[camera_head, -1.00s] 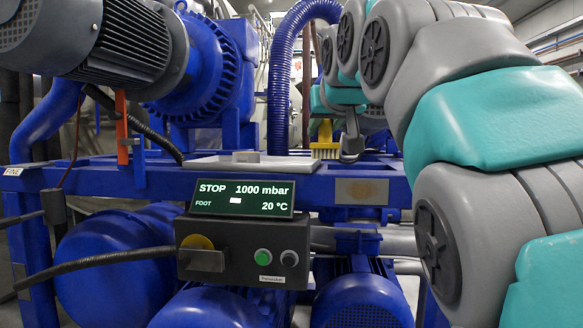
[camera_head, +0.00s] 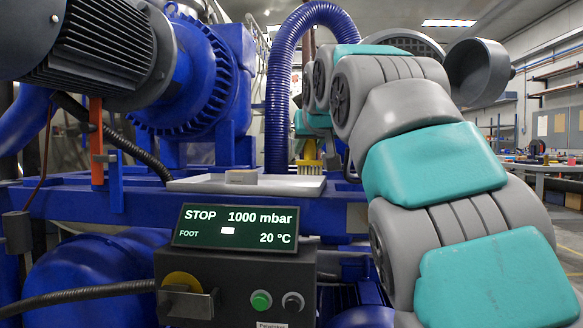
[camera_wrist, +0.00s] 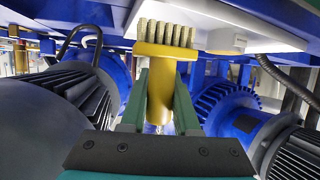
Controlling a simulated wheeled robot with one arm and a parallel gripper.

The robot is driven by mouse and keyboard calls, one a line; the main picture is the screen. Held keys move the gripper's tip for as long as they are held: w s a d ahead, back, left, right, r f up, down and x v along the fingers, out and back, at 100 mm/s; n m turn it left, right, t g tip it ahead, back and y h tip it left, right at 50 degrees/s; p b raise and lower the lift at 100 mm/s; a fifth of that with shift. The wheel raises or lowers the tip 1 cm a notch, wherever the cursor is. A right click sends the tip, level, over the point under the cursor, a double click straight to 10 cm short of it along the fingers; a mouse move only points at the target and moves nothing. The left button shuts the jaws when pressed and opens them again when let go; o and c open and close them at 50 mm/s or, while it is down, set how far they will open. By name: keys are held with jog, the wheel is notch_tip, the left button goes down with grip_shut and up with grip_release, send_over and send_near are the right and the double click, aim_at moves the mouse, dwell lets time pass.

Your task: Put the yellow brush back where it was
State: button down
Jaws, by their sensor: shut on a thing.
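The yellow brush (camera_wrist: 158,88) is between the two green fingers of my gripper (camera_wrist: 158,105) in the wrist view. The fingers are shut on its yellow handle, and its pale bristles (camera_wrist: 167,33) point to the top of that picture. In the head view a small part of the yellow brush (camera_head: 311,165) shows behind the white tray, left of my arm. My gripper is mostly hidden there by my arm and the blue frame. The spot where the brush was before cannot be told from these frames.
A control box with a lit display (camera_head: 237,227) stands in front. A ribbed blue hose (camera_head: 276,110) and blue motors crowd the left. A workbench (camera_head: 550,168) stands far right.

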jog(key=w+a+p, duration=0.1)
jog(key=w, duration=0.2)
jog(key=w+a+p, duration=0.1)
jog(key=w, duration=0.2)
jog(key=w+a+p, duration=0.2)
jog(key=w, duration=0.1)
jog(key=shift+w+a+f, duration=0.1)
jog(key=shift+w+f, duration=0.3)
notch_tip(320, 180, down, 4)
jog(key=b, duration=0.3)
jog(key=shift+w, duration=0.15)
jog(key=shift+r, duration=0.1)
jog(key=c, duration=0.7)
grip_release()
jog(key=shift+o, duration=0.2)
jog(key=shift+r, duration=0.1)
jog(key=b+v, duration=0.2)
jog(key=v, duration=1)
